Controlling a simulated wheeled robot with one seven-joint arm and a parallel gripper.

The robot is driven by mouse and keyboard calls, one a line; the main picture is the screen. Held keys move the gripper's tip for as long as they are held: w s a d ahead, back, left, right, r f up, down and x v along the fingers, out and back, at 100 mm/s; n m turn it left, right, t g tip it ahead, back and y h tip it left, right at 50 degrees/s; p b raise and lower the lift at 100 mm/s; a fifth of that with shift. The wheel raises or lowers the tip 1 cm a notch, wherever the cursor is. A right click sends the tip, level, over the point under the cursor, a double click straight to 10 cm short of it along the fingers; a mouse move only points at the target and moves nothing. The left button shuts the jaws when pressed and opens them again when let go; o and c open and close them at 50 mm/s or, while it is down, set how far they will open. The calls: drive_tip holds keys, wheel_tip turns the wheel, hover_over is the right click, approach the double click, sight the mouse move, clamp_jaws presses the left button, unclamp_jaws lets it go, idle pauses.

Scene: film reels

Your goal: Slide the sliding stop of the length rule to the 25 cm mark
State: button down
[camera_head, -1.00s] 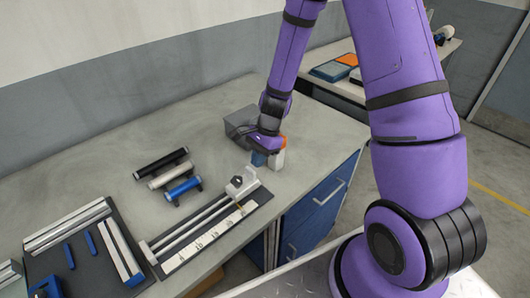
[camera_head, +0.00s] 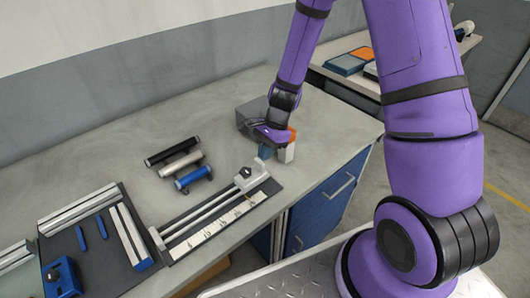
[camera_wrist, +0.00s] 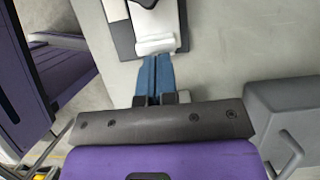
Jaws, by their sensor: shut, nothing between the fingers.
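The length rule (camera_head: 225,216) lies on a dark base near the bench's front edge, with a white marked scale and rails. Its light sliding stop (camera_head: 252,175), with a dark knob, stands towards the right end. In the wrist view the stop's white bar (camera_wrist: 157,46) is just ahead of my fingertips. My gripper (camera_head: 265,152) is low over the bench, just beyond the stop's side at the rule's right end. Its blue fingers (camera_wrist: 155,58) are together and empty. The tips are very close to the bar; I cannot tell whether they touch. The scale's figures are too small to read.
A grey box (camera_head: 252,112) stands behind my gripper. A small white and orange thing (camera_head: 289,146) is right beside it. Black, white and blue rolls (camera_head: 190,178) lie behind the rule. A dark board (camera_head: 90,260) with rails is at left.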

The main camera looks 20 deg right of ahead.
drive_tip(key=w+d+r, duration=0.2)
drive_tip(key=d+r, duration=0.5)
drive_tip(key=r, duration=0.3)
drive_tip(key=s+r+n+t+h, duration=0.15)
drive_tip(key=s+r+n, duration=0.25)
drive_tip(key=r, duration=0.6)
drive_tip(key=s+d+r+n+t+h, duration=0.2)
drive_tip(key=s+r+n+t, duration=0.3)
drive_tip(key=s+r+n, duration=0.5)
drive_tip(key=shift+s+r+h, duration=0.35)
drive_tip(key=shift+s+r, duration=2.65)
drive_tip(key=shift+s, duration=1.9)
